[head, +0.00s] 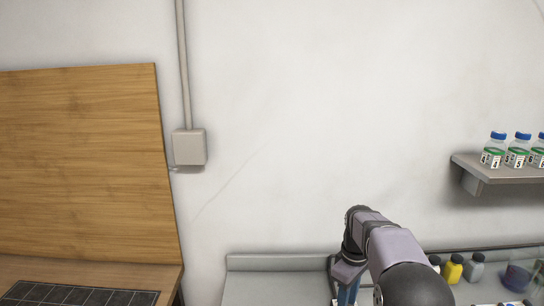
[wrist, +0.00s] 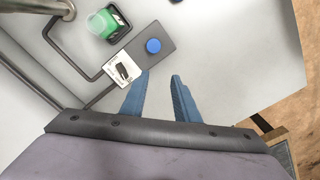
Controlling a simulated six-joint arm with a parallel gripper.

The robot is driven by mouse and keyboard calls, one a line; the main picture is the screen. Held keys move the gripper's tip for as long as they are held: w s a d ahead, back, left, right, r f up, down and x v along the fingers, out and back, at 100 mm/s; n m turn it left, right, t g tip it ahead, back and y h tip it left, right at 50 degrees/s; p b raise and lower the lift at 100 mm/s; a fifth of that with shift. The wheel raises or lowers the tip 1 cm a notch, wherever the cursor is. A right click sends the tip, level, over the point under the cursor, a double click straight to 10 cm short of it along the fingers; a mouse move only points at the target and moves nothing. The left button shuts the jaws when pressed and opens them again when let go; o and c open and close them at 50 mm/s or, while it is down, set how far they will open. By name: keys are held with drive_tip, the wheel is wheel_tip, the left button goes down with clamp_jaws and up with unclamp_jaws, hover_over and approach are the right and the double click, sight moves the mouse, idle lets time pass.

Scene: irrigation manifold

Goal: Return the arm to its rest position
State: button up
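My gripper (wrist: 160,78) shows in the wrist view as two blue fingers with a clear gap between them and nothing held. The fingers are over a pale bench top (wrist: 220,60), just below a grey panel with a blue button (wrist: 153,46). In the head view my arm reaches over the bench at the lower right. A small blue part of the gripper shows at the bottom edge there, and its fingertips are hidden or out of frame.
The wrist view shows a switch with a white plate (wrist: 123,70), a green object (wrist: 108,22) and a bent dark tube. In the head view, bottles (head: 518,152) stand on a wall shelf (head: 500,172). Small containers (head: 454,268) sit right of my arm. A wooden board (head: 85,160) stands left.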

drive_tip(key=s+a+f+m, duration=0.2)
drive_tip(key=s+m, duration=0.2)
drive_tip(key=s, duration=0.9)
drive_tip(key=s+a+f+m, duration=0.2)
drive_tip(key=s+m, duration=0.3)
drive_tip(key=s, duration=0.9)
drive_tip(key=shift+s+a+f, duration=0.3)
drive_tip(key=shift+a, duration=0.25)
